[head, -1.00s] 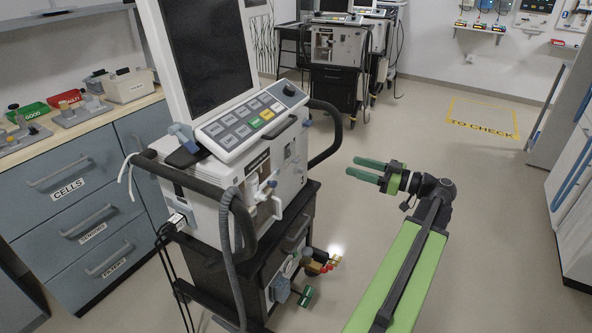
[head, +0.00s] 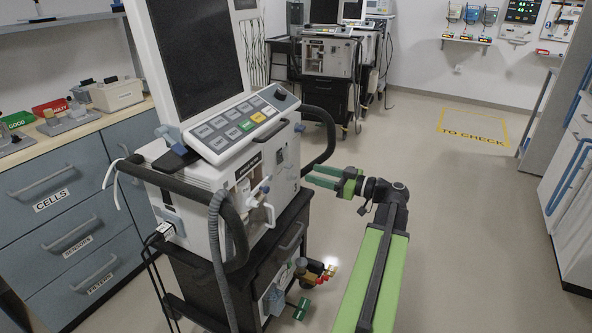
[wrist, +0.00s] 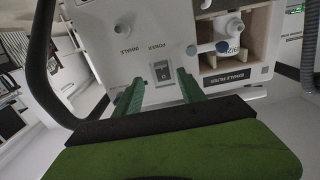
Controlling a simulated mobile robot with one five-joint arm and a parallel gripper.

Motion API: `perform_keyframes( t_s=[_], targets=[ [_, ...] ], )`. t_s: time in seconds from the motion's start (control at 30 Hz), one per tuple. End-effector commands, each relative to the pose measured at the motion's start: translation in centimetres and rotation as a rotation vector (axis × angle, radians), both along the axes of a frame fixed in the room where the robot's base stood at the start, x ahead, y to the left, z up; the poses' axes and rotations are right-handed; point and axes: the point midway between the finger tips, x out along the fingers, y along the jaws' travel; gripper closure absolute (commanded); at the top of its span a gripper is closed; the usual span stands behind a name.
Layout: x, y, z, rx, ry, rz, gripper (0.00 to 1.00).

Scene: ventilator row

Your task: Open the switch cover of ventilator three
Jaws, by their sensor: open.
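The nearest ventilator (head: 205,205) stands on a black cart at the centre left in the head view. I cannot read a number on it. In the wrist view its white panel (wrist: 115,60) carries a grey rocker switch (wrist: 161,72) below the word POWER, seen upside down. A pale frame seems to surround the switch. I cannot make out the cover's edges or whether it is shut. My gripper (head: 307,175) has its green fingers pointing at the ventilator's right side. In the wrist view the open fingers (wrist: 160,76) stand either side of the switch, empty; contact cannot be told.
A dark handle bar (head: 321,135) curves out close to my gripper. A recess marked EXHALE FILTER (wrist: 235,50) lies beside the switch panel. Drawers (head: 65,200) stand at left, more ventilators (head: 328,60) at the back. Floor at right is clear.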

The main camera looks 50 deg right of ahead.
Motion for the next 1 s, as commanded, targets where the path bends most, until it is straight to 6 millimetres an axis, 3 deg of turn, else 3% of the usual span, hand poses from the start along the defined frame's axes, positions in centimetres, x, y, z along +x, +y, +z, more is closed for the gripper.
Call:
perform_keyframes(
  t_s=[0.1,0.3,0.7,1.0],
  targets=[
    [2.9,0.9,0.0,0.000,0.000,0.004,0.53],
    [6.1,1.8,0.0,0.000,0.000,0.003,0.53],
    [7.1,2.1,0.0,0.000,0.000,0.001,0.53],
    [7.1,2.1,0.0,0.000,0.000,0.002,0.92]
  ],
)
